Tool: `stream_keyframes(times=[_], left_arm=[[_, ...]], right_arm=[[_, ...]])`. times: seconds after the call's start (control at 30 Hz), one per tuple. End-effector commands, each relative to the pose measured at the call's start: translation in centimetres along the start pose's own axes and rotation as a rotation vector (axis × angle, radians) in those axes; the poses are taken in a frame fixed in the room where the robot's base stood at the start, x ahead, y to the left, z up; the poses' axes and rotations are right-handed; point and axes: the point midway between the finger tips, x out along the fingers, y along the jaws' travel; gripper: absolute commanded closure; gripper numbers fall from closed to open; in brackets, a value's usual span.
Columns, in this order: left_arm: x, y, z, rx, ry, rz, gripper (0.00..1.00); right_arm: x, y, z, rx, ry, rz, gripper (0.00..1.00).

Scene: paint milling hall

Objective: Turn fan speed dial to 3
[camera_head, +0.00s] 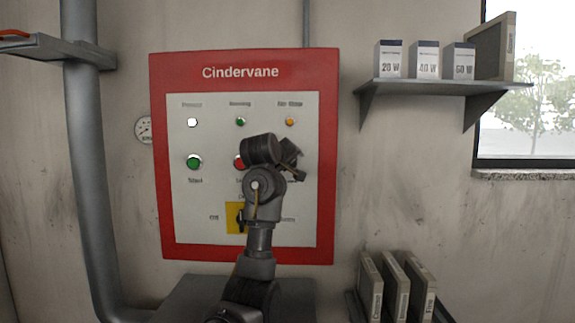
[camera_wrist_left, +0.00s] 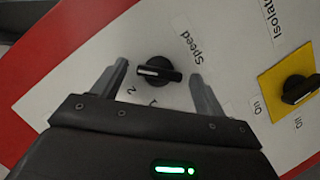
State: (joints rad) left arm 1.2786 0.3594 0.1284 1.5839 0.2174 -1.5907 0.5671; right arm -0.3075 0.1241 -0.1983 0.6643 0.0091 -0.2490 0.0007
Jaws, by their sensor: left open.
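The black speed dial (camera_wrist_left: 158,71) sits on the white panel face in the left wrist view, beside the word "Speed". Its white mark points left in that picture; the number 2 shows below and left of it, with part of another mark lower down. No 3 is visible. My left gripper (camera_wrist_left: 158,75) is open, with one finger on each side of the dial; I cannot tell if either touches it. In the head view my left gripper (camera_head: 292,158) is in front of the red-framed Cindervane panel (camera_head: 205,235), and the dial is hidden behind it.
A black isolator knob (camera_wrist_left: 299,89) on a yellow plate is close to the right finger in the wrist view. The panel has a green button (camera_head: 194,162), a partly covered red button (camera_head: 239,162) and small lamps. A shelf with boxes (camera_head: 440,87) is to the right.

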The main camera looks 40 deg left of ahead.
Motion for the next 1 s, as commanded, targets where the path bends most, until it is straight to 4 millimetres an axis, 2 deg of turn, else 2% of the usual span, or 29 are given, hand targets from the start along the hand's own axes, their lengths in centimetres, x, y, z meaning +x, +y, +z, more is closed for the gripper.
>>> stream_keyframes(times=[0.13, 0.23, 0.5, 0.7, 0.83, 1.0], left_arm=[[-0.3, 0.0, 0.0, -0.001, 0.001, 0.001, 0.27], [-1.4, 0.0, 0.0, -0.001, 0.004, 0.002, 0.27], [-6.7, -0.1, 0.0, -0.001, 0.005, 0.003, 0.27], [-9.7, 0.0, 0.0, 0.0, 0.002, 0.002, 0.27], [-10.6, 0.0, 0.0, -0.001, 0.002, 0.001, 0.27], [-10.8, 0.0, 0.0, 0.0, 0.0, -0.001, 0.27]], right_arm=[[0.1, -0.1, 0.0, 0.0, 0.001, -0.001, 1.0], [0.4, -0.1, -0.1, 0.0, 0.001, -0.001, 1.0], [1.5, 0.2, -0.5, -0.001, 0.007, 0.006, 1.0], [1.9, 1.1, -0.3, -0.005, 0.006, 0.018, 1.0], [2.0, 1.5, -0.1, -0.006, 0.002, 0.022, 1.0], [2.0, 1.7, 0.3, -0.008, -0.002, 0.024, 1.0]])
